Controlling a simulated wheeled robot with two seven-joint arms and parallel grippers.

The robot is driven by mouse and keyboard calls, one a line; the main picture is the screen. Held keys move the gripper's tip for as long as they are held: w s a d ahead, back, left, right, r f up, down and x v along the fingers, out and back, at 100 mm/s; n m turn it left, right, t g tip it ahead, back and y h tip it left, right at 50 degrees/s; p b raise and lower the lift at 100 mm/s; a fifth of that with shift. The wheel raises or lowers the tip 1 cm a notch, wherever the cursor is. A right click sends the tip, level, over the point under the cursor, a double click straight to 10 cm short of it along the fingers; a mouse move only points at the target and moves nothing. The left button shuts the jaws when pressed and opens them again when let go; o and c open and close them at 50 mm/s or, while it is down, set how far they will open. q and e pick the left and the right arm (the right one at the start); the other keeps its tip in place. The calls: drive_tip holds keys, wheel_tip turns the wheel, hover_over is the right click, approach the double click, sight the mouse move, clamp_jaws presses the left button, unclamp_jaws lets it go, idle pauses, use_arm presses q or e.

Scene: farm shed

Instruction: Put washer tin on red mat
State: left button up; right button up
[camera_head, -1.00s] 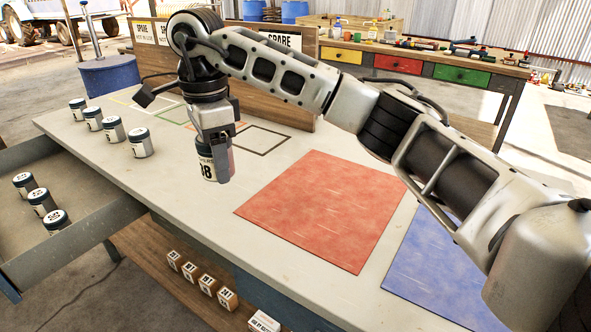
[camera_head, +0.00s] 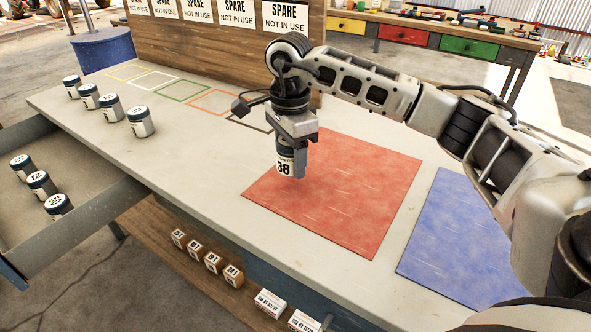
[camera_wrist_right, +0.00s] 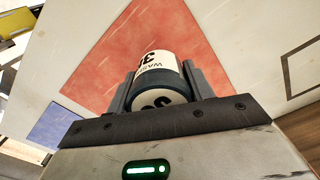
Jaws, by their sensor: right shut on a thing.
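The washer tin (camera_head: 285,163), white with a dark lid and the number 38, hangs upright in my right gripper (camera_head: 289,145). In the head view it is over the left part of the red mat (camera_head: 345,195); whether its base touches the mat is hard to tell. The right wrist view shows the tin (camera_wrist_right: 160,75) between the two fingers (camera_wrist_right: 158,88), with the red mat (camera_wrist_right: 150,35) beyond it. The tin's far side is hidden. My left gripper is in neither view.
A blue mat (camera_head: 465,238) lies right of the red one. Several similar tins (camera_head: 110,107) stand at the table's left, and 3 more are in the open drawer (camera_head: 85,212). A wooden board with SPARE signs (camera_head: 218,48) stands behind. Small boxes (camera_head: 213,262) sit on the shelf below.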

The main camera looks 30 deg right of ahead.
sight(295, 185)
drive_tip(key=f, duration=0.1)
drive_tip(key=d+f, duration=0.1)
drive_tip(key=f, duration=0.1)
drive_tip(key=shift+s+f, duration=0.15)
drive_tip(key=shift+f, duration=0.15)
drive_tip(key=shift+a+f, duration=0.1)
drive_tip(key=shift+f, duration=0.15)
drive_tip(key=shift+f, duration=0.25)
drive_tip(key=o, duration=1)
drive_tip(key=shift+r, duration=0.1)
wheel_tip(295, 185, up, 12)
drive_tip(key=shift+r, duration=0.15)
